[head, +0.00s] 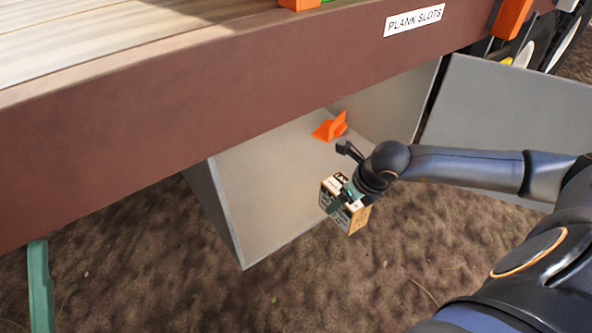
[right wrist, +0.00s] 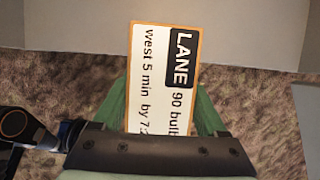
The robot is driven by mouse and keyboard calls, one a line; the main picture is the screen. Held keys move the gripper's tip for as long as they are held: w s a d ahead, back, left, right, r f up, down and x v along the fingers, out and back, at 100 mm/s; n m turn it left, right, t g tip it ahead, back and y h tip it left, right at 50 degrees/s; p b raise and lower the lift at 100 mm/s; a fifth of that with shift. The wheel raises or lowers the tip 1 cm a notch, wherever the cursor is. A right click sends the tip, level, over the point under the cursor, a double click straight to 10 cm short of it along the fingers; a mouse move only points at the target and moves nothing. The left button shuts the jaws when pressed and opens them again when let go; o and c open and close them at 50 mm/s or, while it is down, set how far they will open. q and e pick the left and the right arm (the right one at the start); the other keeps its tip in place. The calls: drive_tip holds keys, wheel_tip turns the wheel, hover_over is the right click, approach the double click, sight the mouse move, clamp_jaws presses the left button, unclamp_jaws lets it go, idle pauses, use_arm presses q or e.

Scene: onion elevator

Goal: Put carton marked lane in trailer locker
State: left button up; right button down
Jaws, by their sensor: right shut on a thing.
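The carton marked LANE (right wrist: 165,80) is a small tan box with a white label and black lettering. In the head view the carton (head: 352,217) is at the front edge of the open locker. My right gripper (head: 342,200) is shut on it, with a green finger on each side in the right wrist view (right wrist: 163,105). The trailer locker (head: 255,185) is a grey open box under the brown trailer bed. I cannot tell whether the carton touches the locker floor. My left gripper is not in view.
An orange wedge-shaped thing (head: 331,126) lies inside the locker towards the back. The grey locker door (head: 500,125) stands open at the right, behind my right arm. The trailer's brown side rail (head: 230,110) overhangs the locker. Much of the locker floor is bare.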

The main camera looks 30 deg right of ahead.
drive_tip(key=w+b, duration=0.1)
drive_tip(key=w, duration=0.4)
drive_tip(key=w+a+b, duration=0.1)
drive_tip(key=w, duration=0.5)
drive_tip(key=w+b, duration=0.1)
drive_tip(key=w, duration=0.4)
drive_tip(key=shift+w+a, duration=0.15)
drive_tip(key=shift+w, duration=0.1)
drive_tip(key=shift+f+b, duration=0.95)
drive_tip(key=shift+f, duration=0.7)
drive_tip(key=shift+f, duration=0.2)
unclamp_jaws()
drive_tip(key=shift+r, duration=0.15)
